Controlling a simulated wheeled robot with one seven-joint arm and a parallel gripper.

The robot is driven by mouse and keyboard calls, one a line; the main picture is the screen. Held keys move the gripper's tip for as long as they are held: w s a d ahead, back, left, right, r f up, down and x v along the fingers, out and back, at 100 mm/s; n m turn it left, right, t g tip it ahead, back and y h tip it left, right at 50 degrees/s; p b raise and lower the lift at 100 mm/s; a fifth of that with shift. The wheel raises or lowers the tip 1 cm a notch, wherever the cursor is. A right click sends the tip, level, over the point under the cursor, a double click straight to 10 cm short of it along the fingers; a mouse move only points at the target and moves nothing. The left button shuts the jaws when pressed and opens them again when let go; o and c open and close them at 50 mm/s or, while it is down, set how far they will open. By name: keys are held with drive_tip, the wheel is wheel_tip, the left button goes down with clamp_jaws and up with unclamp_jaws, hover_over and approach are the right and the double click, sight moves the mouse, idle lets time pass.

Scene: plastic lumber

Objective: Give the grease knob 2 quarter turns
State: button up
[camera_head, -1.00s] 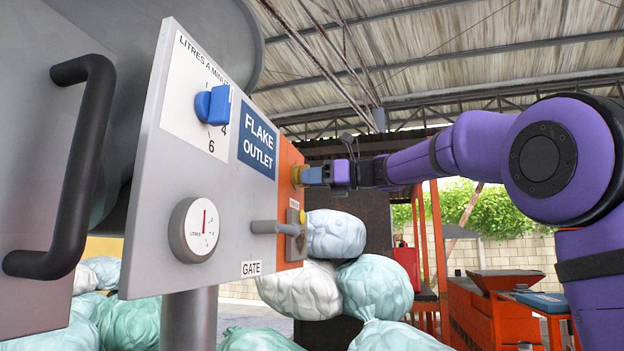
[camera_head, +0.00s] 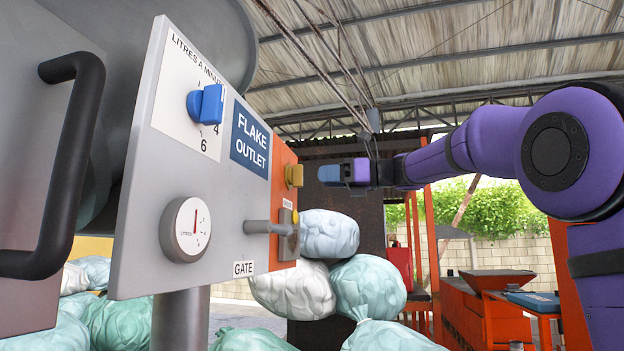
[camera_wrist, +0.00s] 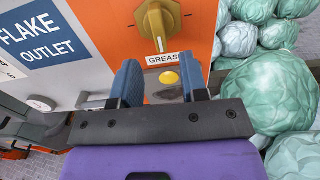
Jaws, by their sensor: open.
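The grease knob (camera_wrist: 160,22) is a yellow-brown dial with a grip bar, on the orange panel above the label GREASE in the wrist view. Its pale pointer mark faces down toward the label. In the head view the knob (camera_head: 293,175) sticks out from the panel's right edge. My gripper (camera_head: 330,174) is to the right of the knob, apart from it, with a clear gap between. In the wrist view my gripper (camera_wrist: 163,82) has its two blue fingers spread wide with nothing between them. The knob is beyond the fingertips.
The grey panel carries a blue dial (camera_head: 206,104), a round gauge (camera_head: 186,229) and a gate handle (camera_head: 265,228). A yellow button (camera_wrist: 169,78) sits below the grease label. Several bags (camera_head: 366,287) are piled below and right. The air around my gripper is free.

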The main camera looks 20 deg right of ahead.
drive_tip(key=v, duration=0.5)
drive_tip(key=shift+a+f, duration=0.1)
idle(0.4)
drive_tip(key=s+a+f+n+g+h, duration=0.1)
drive_tip(key=s+a+f+n+h, duration=0.15)
drive_tip(key=s+f+n, duration=0.35)
drive_tip(key=s+a+f+n+g+h, duration=0.1)
drive_tip(key=s+a+f+h, duration=0.15)
drive_tip(key=s+f, duration=0.4)
drive_tip(key=s+a+f+n+g+h, duration=0.1)
drive_tip(key=s+f+n+g+h, duration=0.2)
drive_tip(key=f, duration=0.5)
drive_tip(key=s+d+f+n+h, duration=0.1)
drive_tip(key=s+f+n+h, duration=0.2)
drive_tip(key=s+f+n, duration=0.4)
drive_tip(key=s+d+f+n+h, duration=0.2)
drive_tip(key=s+f+n+h, duration=0.2)
drive_tip(key=s+f+n, duration=0.3)
wheel_tip(320, 180, down, 5)
drive_tip(key=shift+s+d+r+n, duration=0.25)
drive_tip(key=shift+s+n, duration=0.15)
drive_tip(key=shift+s, duration=0.2)
drive_tip(key=shift+a, duration=0.15)
